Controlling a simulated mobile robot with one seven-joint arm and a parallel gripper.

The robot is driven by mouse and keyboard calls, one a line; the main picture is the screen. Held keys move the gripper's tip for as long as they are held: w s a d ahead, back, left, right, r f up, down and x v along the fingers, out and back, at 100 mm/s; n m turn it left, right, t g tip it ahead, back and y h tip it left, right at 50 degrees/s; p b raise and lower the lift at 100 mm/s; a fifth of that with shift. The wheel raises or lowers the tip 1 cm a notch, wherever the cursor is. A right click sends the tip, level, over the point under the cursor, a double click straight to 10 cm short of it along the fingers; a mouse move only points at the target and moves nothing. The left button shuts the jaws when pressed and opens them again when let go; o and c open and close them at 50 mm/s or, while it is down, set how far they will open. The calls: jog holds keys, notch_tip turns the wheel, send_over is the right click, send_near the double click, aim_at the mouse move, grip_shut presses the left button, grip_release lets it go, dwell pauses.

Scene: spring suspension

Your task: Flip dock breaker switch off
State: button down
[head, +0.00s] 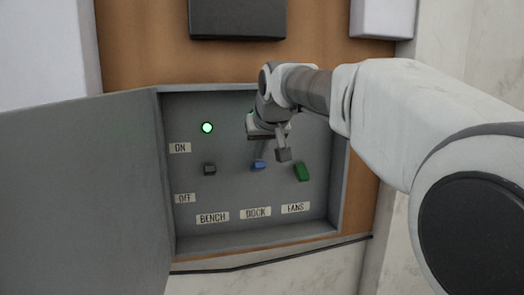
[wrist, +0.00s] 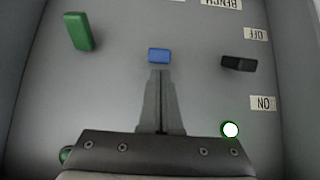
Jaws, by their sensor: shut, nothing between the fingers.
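The dock breaker switch is a small blue lever (head: 258,166) in the middle of the row, above the DOCK label (head: 256,212). It also shows in the wrist view (wrist: 159,55), where the picture is upside down. My gripper (head: 270,154) is shut and empty. In the wrist view its fingertips (wrist: 160,72) end right beside the blue lever, on the ON side. I cannot tell whether they touch it. The lever sits between the heights of the ON label (head: 180,148) and the OFF label (head: 185,198); its exact position is unclear.
A black switch (head: 209,169) is left of the blue one, a green switch (head: 302,171) right. A lit green lamp (head: 207,127) is at upper left; another green spot is mostly hidden behind my gripper. The open door (head: 85,190) and box walls bound the space.

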jog(key=shift+f, duration=0.15)
jog(key=shift+f+b, duration=0.1)
jog(key=shift+b, duration=0.45)
jog(key=shift+s+t+b, duration=0.15)
jog(key=shift+t+b, duration=0.15)
jog(key=shift+b, duration=0.05)
